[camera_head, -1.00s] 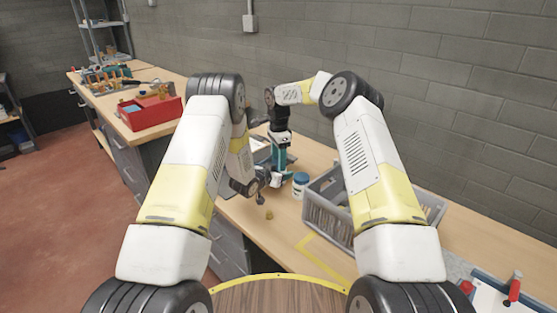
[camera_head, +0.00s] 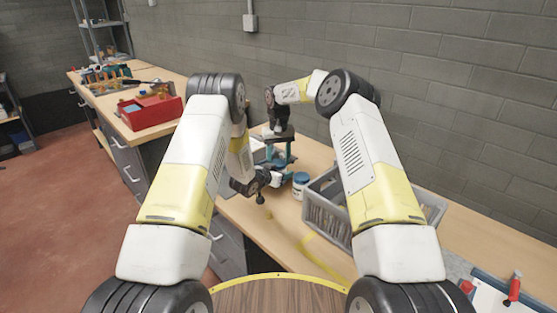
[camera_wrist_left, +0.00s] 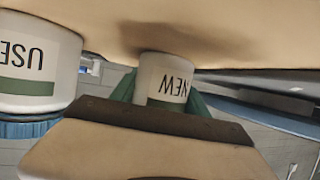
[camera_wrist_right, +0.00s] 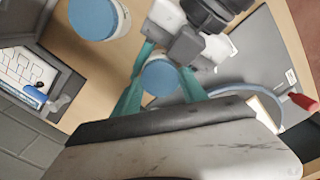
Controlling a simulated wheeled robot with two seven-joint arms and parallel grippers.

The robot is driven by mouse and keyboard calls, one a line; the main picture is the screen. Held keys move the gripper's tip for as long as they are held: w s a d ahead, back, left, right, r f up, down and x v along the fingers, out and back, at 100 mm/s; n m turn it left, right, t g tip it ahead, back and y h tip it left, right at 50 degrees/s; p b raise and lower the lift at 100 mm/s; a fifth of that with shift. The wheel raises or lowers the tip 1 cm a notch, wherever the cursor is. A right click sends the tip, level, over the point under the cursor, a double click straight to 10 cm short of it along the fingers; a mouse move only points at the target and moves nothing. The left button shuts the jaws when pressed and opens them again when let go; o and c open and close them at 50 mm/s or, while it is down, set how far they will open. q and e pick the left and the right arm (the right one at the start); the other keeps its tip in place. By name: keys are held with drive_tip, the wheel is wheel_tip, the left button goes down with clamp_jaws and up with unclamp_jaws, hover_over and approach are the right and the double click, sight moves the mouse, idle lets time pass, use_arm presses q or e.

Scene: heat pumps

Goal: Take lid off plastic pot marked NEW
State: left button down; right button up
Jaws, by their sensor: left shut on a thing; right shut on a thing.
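The pot marked NEW (camera_wrist_left: 165,82) stands on the bench in the left wrist view, which shows it upside down. My left gripper (camera_wrist_left: 160,98) is shut on its body, a finger on each side. In the right wrist view, its round blue lid (camera_wrist_right: 160,77) is between the teal fingers of my right gripper (camera_wrist_right: 160,82), which is shut on the lid from above. I cannot tell whether the lid is loose. In the head view, my left gripper (camera_head: 279,176) is low, and my right gripper (camera_head: 280,152) is above it; they hide the NEW pot.
A second blue-lidded pot (camera_head: 300,187) stands close beside; its label in the left wrist view (camera_wrist_left: 38,60) starts with "USE". A grey crate (camera_head: 325,212) is to its right. A red toolbox (camera_head: 150,110) sits on the left bench. The bench front is mostly clear.

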drive_tip(key=shift+n, duration=0.5)
drive_tip(key=o, duration=1.5)
drive_tip(key=shift+o, duration=0.2)
drive_tip(key=shift+r, duration=0.15)
